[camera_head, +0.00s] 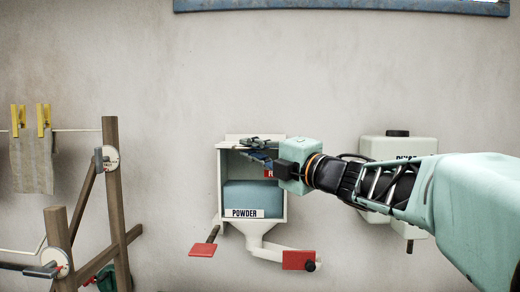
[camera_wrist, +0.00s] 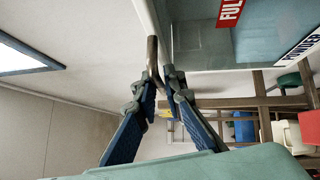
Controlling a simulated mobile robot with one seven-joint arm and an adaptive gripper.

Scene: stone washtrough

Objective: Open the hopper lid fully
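The hopper (camera_head: 221,184) is a white box on the wall with a blue-grey fill behind its front and a POWDER label. Its pale lid (camera_head: 233,138) shows as a narrow strip at the top, largely behind my gripper; I cannot tell its exact angle. My gripper (camera_head: 258,150) is at the hopper's upper front edge, reaching in from the right. In the wrist view, my gripper's fingertips (camera_wrist: 161,82) close around a thin brownish metal handle (camera_wrist: 152,50) beside the hopper's pale edge. A red FULL label (camera_wrist: 230,10) shows on the hopper front.
A red paddle (camera_head: 203,249) hangs at the hopper's lower left, and a red-handled spout (camera_head: 298,260) below right. A white dispenser (camera_head: 375,149) is on the wall behind my arm.

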